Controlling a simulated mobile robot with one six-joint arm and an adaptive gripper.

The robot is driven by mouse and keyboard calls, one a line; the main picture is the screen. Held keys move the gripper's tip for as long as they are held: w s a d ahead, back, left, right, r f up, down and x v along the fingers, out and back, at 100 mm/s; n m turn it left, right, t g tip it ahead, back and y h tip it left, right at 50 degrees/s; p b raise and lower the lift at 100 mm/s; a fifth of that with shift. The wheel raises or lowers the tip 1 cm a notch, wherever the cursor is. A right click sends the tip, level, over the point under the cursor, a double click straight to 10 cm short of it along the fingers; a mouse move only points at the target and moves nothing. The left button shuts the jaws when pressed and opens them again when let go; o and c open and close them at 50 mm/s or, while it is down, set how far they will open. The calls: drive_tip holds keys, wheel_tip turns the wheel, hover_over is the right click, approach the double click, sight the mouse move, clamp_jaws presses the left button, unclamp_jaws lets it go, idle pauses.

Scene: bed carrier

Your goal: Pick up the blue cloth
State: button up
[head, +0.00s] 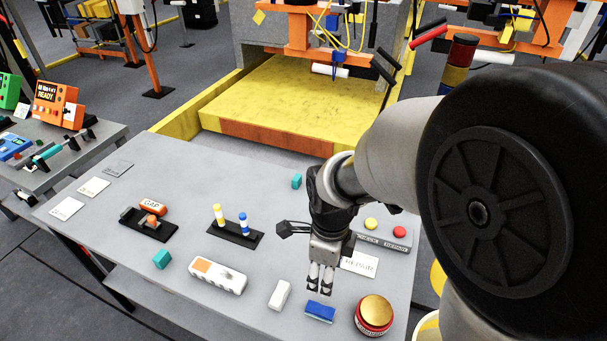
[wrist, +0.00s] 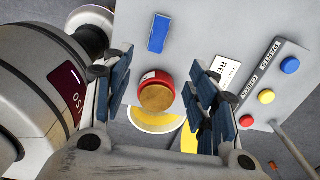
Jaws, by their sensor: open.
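The blue cloth (head: 320,311) is a small folded block lying flat near the front edge of the grey table (head: 250,300). My gripper (head: 320,287) points down just behind the cloth in the head view, its fingers apart and empty. In the wrist view, the cloth (wrist: 158,33) lies beyond the fingertips, toward the top of the picture. The open fingers of my gripper (wrist: 161,65) stand left and right there, with nothing held between them. The cloth appears clear of the fingers in both views.
A red tin with a gold lid (head: 374,313) stands right of the cloth; it lies between the fingers' lines in the wrist view (wrist: 157,92). A white block (head: 279,295) lies to the left. A REPAIR card (head: 360,264) and two buttons are behind to the right.

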drive_tip(key=b, duration=0.4)
hover_over(321, 309)
wheel_tip(321, 309, down, 12)
drive_tip(key=shift+w+r, duration=0.1)
drive_tip(key=shift+r, duration=0.1)
drive_tip(key=shift+f+b, duration=1.55)
drive_tip(key=shift+f, duration=1.55)
drive_tip(key=shift+r, duration=0.1)
drive_tip(key=c, duration=1)
drive_tip(key=shift+r, duration=0.15)
drive_tip(key=shift+c, duration=0.2)
